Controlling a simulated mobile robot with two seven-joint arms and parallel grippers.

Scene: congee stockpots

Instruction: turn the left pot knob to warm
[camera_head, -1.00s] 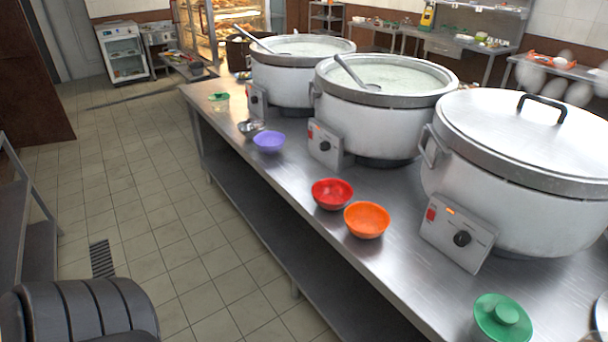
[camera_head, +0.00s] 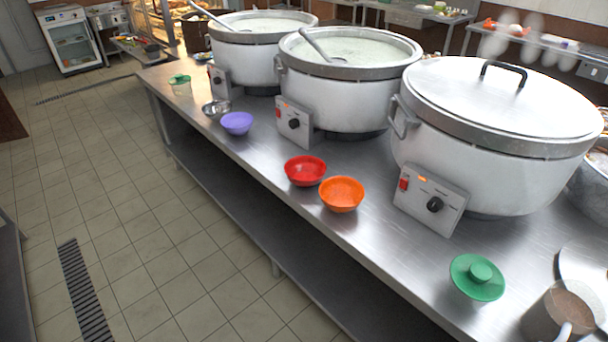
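Three large white stockpots stand in a row on a steel counter (camera_head: 250,170). The far left pot (camera_head: 240,62) is open with a ladle in it, and its control box with a knob (camera_head: 221,82) faces the aisle. The middle pot (camera_head: 335,105) is open, holds pale congee and a ladle, and has a black knob (camera_head: 294,124). The knob markings are too small to read. Neither gripper is in view.
Purple (camera_head: 237,122), red (camera_head: 305,171) and orange (camera_head: 341,194) bowls, a metal bowl (camera_head: 216,108) and a green-lidded container (camera_head: 478,278) stand along the counter's front. A cup (camera_head: 560,312) is at lower right. The tiled aisle (camera_head: 140,200) is clear.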

